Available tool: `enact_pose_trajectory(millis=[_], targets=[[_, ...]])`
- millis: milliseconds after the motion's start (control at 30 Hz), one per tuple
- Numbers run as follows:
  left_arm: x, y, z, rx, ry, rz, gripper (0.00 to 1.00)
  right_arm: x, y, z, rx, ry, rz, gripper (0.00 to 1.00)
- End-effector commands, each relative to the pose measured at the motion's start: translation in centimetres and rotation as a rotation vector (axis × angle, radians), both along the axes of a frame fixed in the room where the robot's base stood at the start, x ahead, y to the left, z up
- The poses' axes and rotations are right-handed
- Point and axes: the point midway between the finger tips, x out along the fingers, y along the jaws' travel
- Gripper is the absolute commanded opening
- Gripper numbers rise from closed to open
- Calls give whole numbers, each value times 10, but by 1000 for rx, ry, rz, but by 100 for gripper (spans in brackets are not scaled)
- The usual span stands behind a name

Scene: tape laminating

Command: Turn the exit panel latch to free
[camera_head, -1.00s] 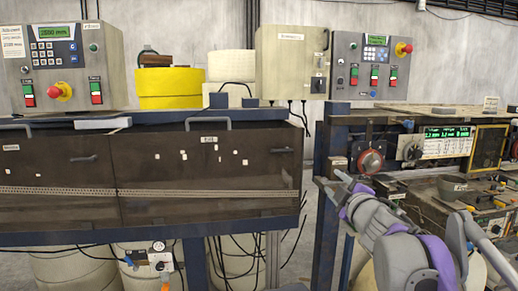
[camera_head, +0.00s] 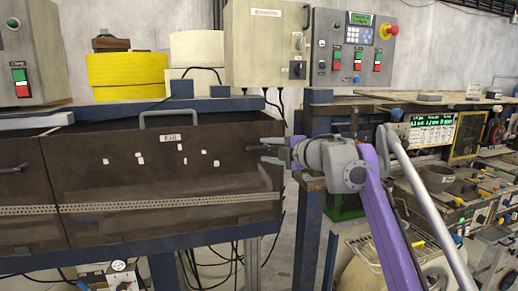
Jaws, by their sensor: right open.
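The exit panel (camera_head: 110,170) is the dark brown right-hand door of the long cabinet. It has a small white label (camera_head: 170,138) and several small white patches. My right gripper (camera_head: 264,154) comes in from the right and is at the panel's right end. It is open, with its fingers pointing left. A dark, slim shape beside the fingertips may be the latch, but it blends with the fingers. I cannot tell whether they touch it or how it is turned. My left gripper is not in view.
A grey bar handle (camera_head: 170,113) rises at the panel's top edge. A blue upright (camera_head: 308,225) is below my right arm. A yellow drum (camera_head: 128,72) stands behind.

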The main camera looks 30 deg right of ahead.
Motion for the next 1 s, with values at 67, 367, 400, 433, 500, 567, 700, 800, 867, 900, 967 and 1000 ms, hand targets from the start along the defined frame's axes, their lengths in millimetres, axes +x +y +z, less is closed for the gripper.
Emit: enact_pose_trajectory(millis=[67, 367, 400, 433, 500, 567, 700, 800, 867, 900, 967, 1000], targets=[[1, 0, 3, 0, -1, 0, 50, 14, 3, -2, 0, 0, 2, 50], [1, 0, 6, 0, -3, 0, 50, 38, 7, -7, 0, -1, 0, 50], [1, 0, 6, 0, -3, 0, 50, 39, 7, -7, 0, -1, -1, 50], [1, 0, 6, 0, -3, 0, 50, 39, 7, -7, 0, -1, -1, 50], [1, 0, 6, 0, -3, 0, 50, 39, 7, -7, 0, -1, -1, 50], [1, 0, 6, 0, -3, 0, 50, 39, 7, -7, 0, -1, -1, 50], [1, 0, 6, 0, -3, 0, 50, 39, 7, -7, 0, -1, -1, 35], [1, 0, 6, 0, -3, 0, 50, 39, 7, -7, 0, -1, -1, 17], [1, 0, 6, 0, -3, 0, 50, 39, 7, -7, 0, -1, -1, 6], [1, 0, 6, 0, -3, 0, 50, 39, 7, -7, 0, -1, -1, 0], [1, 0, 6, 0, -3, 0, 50, 39, 7, -7, 0, -1, -1, 0], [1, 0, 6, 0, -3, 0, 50, 39, 7, -7, 0, -1, -1, 0]])
